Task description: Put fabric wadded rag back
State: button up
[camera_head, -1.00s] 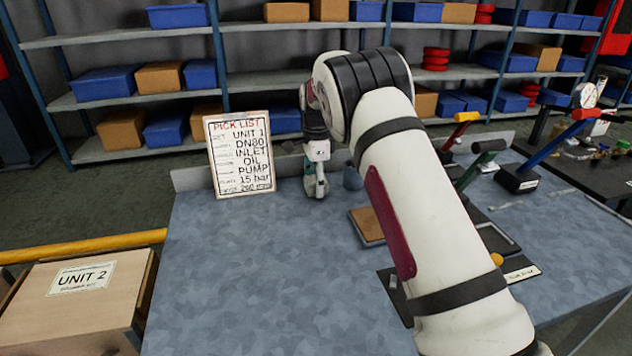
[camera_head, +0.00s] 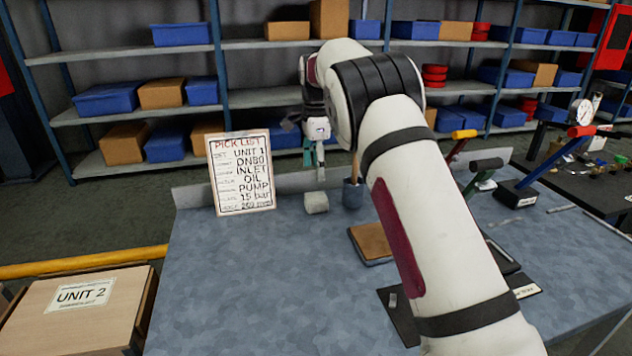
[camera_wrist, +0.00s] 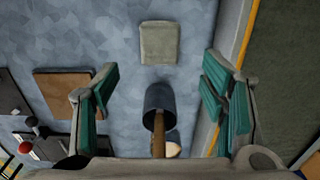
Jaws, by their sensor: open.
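The wadded rag, a pale grey-beige block (camera_head: 316,202), rests on the blue-grey bench near its back edge, just right of the pick list board. In the wrist view the rag (camera_wrist: 159,42) lies beyond the fingertips, with bare bench around it. My gripper (camera_head: 320,172) is above the rag and apart from it. In the wrist view my gripper (camera_wrist: 160,82) has its green-padded fingers wide apart with nothing held between them.
A dark cup (camera_head: 352,194) with a wooden handle in it stands right of the rag. It lies between the fingers in the wrist view (camera_wrist: 158,96). The pick list board (camera_head: 241,172) stands left. A brown pad (camera_head: 371,243) lies nearer. The bench's left front is clear.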

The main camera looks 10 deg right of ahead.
jog(key=s+d+r+n, duration=0.1)
jog(key=s+r+n, duration=0.3)
jog(key=s+r, duration=0.55)
jog(key=s+r+n, duration=0.4)
jog(key=s+r, duration=0.3)
jog(key=s, duration=0.6)
jog(key=s+f+n, duration=0.3)
jog(key=s, duration=0.7)
jog(key=s+f+n+t, duration=0.1)
jog(key=s+f+n, duration=0.2)
jog(key=s, duration=0.7)
jog(key=s+a+f+n, duration=0.1)
jog(key=s+f+n, duration=0.3)
jog(key=s, duration=0.6)
jog(key=shift+s+t, duration=0.3)
jog(key=shift+t, duration=0.1)
